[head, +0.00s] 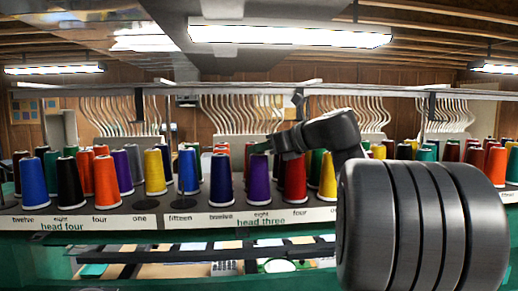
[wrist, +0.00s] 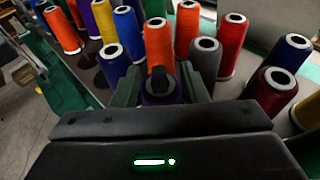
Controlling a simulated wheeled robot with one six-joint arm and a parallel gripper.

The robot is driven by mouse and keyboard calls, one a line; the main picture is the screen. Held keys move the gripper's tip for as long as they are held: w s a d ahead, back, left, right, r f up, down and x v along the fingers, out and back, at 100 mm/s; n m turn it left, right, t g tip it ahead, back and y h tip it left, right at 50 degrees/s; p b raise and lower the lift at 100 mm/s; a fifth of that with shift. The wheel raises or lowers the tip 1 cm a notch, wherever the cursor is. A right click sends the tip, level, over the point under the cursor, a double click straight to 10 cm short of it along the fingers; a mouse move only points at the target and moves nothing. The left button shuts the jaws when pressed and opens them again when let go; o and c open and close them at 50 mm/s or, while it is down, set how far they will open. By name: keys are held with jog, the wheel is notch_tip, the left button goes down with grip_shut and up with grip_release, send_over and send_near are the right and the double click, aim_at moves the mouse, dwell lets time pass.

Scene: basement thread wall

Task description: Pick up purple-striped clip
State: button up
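I cannot make out a purple-striped clip in either view. My gripper (head: 262,146) is at the top of this spool. In the wrist view, the two dark green fingers of my gripper (wrist: 160,90) are apart, on either side of a purple spool (wrist: 155,99) with a dark piece at its top. Whether the fingers touch it cannot be told. The spool's lower part is hidden by my gripper body in the wrist view.
A blue spool (head: 221,181) and a red spool (head: 295,179) stand close on either side. In the wrist view, an orange spool (wrist: 158,46) and a grey spool (wrist: 205,60) are just beyond the fingers. A labelled white strip (head: 262,218) runs along the rack's front edge.

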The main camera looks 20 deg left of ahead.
grip_shut()
dwell(0.4)
jog(key=shift+r, duration=1.7)
jog(key=s+d+b, duration=0.4)
jog(key=d+b, duration=0.1)
jog(key=d, duration=1.2)
jog(key=shift+s+d, duration=0.15)
jog(key=shift+d, duration=0.1)
